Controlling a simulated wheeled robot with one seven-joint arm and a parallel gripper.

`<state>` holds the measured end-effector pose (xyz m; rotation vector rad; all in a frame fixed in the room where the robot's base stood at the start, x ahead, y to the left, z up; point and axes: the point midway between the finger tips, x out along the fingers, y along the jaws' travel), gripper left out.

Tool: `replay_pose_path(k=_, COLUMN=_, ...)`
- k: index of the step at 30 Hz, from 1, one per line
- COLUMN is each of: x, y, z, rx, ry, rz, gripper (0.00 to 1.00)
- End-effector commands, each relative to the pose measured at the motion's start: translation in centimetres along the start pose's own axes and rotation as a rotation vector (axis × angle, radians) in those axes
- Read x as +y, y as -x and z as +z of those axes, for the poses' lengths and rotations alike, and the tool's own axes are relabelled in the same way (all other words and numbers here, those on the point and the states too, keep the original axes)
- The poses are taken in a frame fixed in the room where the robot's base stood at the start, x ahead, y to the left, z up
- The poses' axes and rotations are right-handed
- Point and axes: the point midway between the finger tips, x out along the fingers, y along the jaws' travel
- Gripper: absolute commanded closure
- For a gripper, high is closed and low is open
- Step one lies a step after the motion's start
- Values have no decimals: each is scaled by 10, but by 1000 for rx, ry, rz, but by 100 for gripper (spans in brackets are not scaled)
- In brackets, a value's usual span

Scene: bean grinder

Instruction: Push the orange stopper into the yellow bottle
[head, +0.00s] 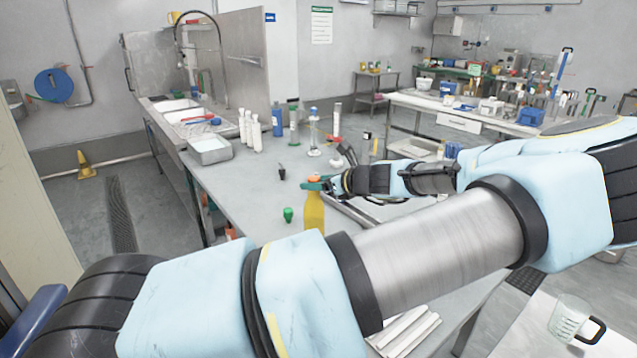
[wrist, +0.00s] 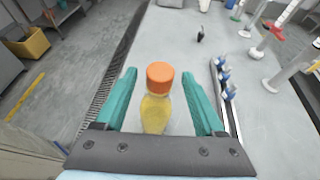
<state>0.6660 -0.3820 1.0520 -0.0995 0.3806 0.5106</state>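The yellow bottle (head: 314,213) stands upright on the grey table, partly hidden by my arm in the head view. It also shows in the wrist view (wrist: 154,115). The orange stopper (wrist: 160,76) sits at the bottle's mouth; how deep it is seated cannot be told. It also shows at the bottle top in the head view (head: 315,177). My gripper (wrist: 158,74) has its teal fingers apart, one on each side of the stopper and bottle neck, with visible gaps. In the head view my gripper (head: 316,185) is level with the bottle top.
A small green object (head: 288,214) stands on the table left of the bottle. A small black item (head: 282,172) is behind it. White bottles (head: 249,128), a blue bottle (head: 277,121) and lab stands (head: 314,130) are farther back. The table's left edge is close to the bottle.

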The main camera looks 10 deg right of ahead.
Motion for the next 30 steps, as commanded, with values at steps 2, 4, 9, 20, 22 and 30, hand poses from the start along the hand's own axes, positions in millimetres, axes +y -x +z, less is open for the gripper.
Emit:
replay_pose_path(k=2, x=0, y=0, z=0, rx=0, ry=0, rz=0, gripper=25)
replay_pose_path(k=4, x=0, y=0, z=0, rx=0, ry=0, rz=0, gripper=25)
replay_pose_path(k=9, x=0, y=2, z=0, rx=0, ry=1, rz=-1, gripper=25)
replay_pose_path(k=20, x=-1, y=61, z=-3, rx=2, ry=3, rz=-5, gripper=25)
replay_pose_path(k=22, x=-1, y=74, z=-3, rx=2, ry=2, rz=-5, gripper=25)
replay_pose_path(k=30, x=0, y=105, z=-1, rx=1, ry=1, rz=-1, gripper=25)
